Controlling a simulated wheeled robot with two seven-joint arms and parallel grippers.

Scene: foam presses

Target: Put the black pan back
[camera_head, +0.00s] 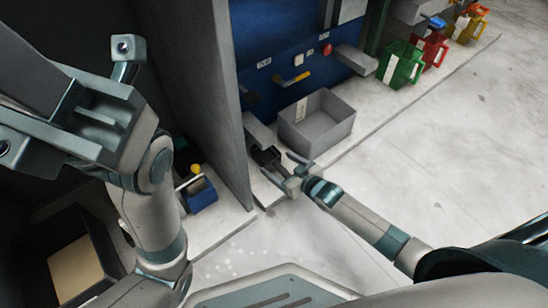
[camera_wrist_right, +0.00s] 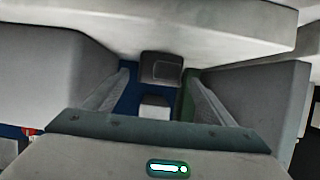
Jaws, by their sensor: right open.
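A small black pan (camera_head: 267,157) appears to sit low at the front of the blue press panel, left of the grey bin. My right gripper (camera_head: 285,167) is open right in front of it, with its fingers spread near its front end. In the right wrist view, a dark grey block (camera_wrist_right: 162,68), which may be the pan, shows ahead between the two fingers, apart from both. My left arm fills the left of the head view, folded close to the camera.
A grey bin (camera_head: 316,122) stands just right of my right gripper. Green (camera_head: 401,63), red (camera_head: 431,48) and yellow (camera_head: 468,24) containers line the back right. The right floor is clear.

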